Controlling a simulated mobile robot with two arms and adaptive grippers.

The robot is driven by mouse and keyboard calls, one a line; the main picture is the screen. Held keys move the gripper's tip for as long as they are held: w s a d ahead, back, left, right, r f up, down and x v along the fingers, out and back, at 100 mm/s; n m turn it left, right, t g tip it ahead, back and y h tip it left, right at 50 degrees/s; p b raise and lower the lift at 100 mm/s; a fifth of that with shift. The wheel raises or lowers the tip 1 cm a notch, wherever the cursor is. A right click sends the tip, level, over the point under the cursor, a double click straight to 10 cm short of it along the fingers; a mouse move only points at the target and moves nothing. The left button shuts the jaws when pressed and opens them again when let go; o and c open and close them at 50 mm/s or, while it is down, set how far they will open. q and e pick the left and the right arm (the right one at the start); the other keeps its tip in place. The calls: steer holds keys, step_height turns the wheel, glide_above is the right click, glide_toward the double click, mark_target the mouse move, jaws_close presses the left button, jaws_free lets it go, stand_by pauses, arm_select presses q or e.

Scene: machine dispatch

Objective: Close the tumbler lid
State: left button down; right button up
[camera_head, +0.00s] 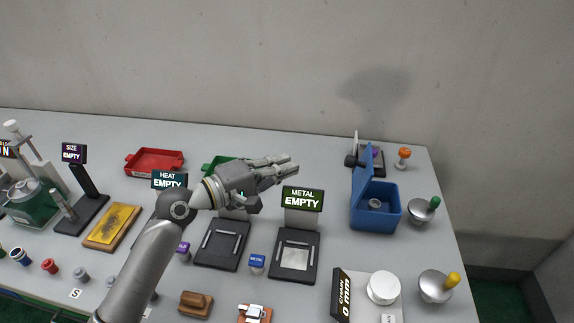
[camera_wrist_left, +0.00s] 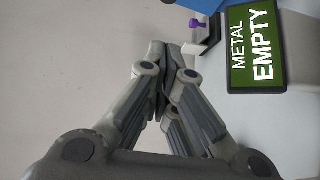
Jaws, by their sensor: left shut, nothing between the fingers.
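The tumbler appears to be the blue box (camera_head: 375,219) at the right of the table. Its blue lid (camera_head: 364,170) stands open, raised on the left side, and a small grey ring-shaped part (camera_head: 375,203) lies inside. My left gripper (camera_head: 292,165) is shut and empty, in the air to the left of the lid and apart from it, above the METAL sign. In the left wrist view its closed fingers (camera_wrist_left: 165,62) point toward the top, with a blue piece (camera_wrist_left: 203,4), probably of the tumbler, at the top edge. My right gripper is not in view.
The METAL EMPTY sign (camera_head: 302,199) stands just below my left gripper; it also shows in the left wrist view (camera_wrist_left: 257,45). A bowl with a green knob (camera_head: 421,211) is close to the tumbler's right. Red (camera_head: 154,161) and green trays lie behind. The wall is bare.

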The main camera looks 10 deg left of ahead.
arm_select(q)
steer(key=w+d+p, duration=0.3)
steer(key=w+d, duration=0.2)
steer(key=d, duration=0.4)
steer(key=shift+f, duration=0.4)
steer(key=shift+d, duration=0.1)
